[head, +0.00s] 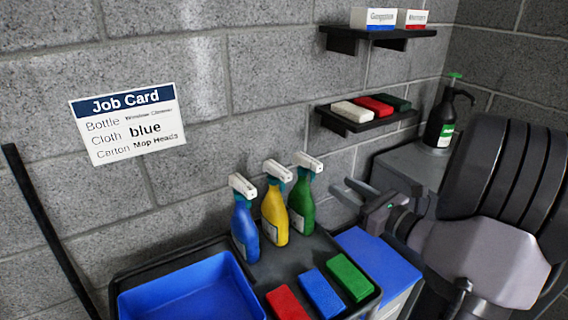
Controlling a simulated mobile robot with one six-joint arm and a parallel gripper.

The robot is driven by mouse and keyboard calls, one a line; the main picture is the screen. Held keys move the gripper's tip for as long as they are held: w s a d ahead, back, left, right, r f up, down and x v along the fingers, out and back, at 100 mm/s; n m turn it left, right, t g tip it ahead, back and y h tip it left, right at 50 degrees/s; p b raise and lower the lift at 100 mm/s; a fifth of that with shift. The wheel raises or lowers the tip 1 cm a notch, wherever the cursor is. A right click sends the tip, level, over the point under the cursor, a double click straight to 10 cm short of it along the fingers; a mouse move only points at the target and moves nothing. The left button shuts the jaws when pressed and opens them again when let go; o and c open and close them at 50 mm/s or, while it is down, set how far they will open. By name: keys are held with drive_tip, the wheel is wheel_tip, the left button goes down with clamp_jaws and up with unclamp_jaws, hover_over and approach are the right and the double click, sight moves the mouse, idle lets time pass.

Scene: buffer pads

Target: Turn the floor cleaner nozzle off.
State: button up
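Three spray bottles with white trigger heads stand upright in a row on a dark cart top: a blue bottle (245,232), a yellow bottle (275,214) and a green bottle (302,207). Their labels are too small to read, so I cannot tell which is the floor cleaner. The nozzle tips are too small to show whether they are on or off. My gripper (350,191) is to the right of the green bottle, apart from it. Its two fingers point left and are spread, with nothing visible between them.
A blue tray (128,300) and red, blue and green cloths (349,278) are on the cart (268,267). A blue-lidded box (375,255) is beside it. Wall shelves (365,122) hold cloths and cartons. A black bottle (440,122) stands behind my arm. A job card (127,122) hangs left.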

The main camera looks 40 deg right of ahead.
sight(320, 169)
drive_tip(key=shift+h, duration=0.4)
drive_tip(key=w, duration=0.3)
drive_tip(key=w+p, duration=0.1)
drive_tip(key=w, duration=0.4)
drive_tip(key=shift+w+d+p, duration=0.35)
drive_tip(key=shift+w+d, duration=0.05)
drive_tip(key=c, duration=0.7)
